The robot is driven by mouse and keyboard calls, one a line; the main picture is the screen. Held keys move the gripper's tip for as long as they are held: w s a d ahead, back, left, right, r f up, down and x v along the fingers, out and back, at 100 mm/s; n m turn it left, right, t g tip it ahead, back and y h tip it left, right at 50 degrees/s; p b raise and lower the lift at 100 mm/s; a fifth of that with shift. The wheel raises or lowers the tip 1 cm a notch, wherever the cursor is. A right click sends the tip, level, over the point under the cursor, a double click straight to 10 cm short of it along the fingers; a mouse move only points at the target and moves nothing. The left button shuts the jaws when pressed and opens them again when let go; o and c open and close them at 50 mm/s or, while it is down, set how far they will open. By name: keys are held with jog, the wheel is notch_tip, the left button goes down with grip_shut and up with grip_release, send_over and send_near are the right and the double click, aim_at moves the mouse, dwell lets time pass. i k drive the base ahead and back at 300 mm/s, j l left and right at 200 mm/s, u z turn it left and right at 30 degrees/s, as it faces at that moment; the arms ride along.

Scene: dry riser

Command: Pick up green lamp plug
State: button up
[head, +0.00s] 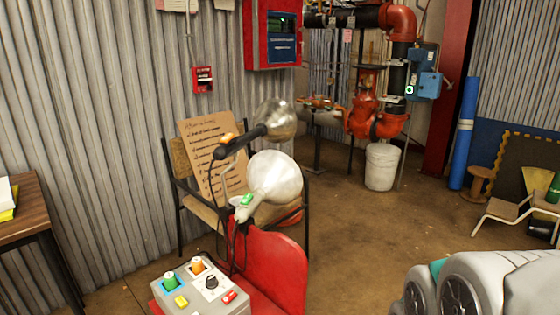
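A green plug with a pale top (170,281) stands upright at the left of a grey control box (228,304). It appears seated in the box's top, beside an orange plug (198,266). A lamp with a silver reflector (276,177) and a green mark on its handle is above the red chair. A second silver lamp (277,118) with a black handle and an orange part is behind it. Dark cords hang from the lamps toward the box. My gripper is not in view; only pale rounded parts, likely of my arm, show at the lower right.
The box sits on a red chair (279,262), with a yellow button, black knob and red switch on it. A chair with a cardboard sign (210,155) stands behind. A wooden table (35,210) is at left. Brown floor (370,220) is clear at centre right.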

aim_at(170, 279)
jog(key=u, duration=1.35)
jog(key=l+z, duration=0.25)
jog(key=z, duration=0.15)
jog(key=i+l+z, duration=0.15)
jog(key=z, duration=0.2)
jog(key=l, duration=0.1)
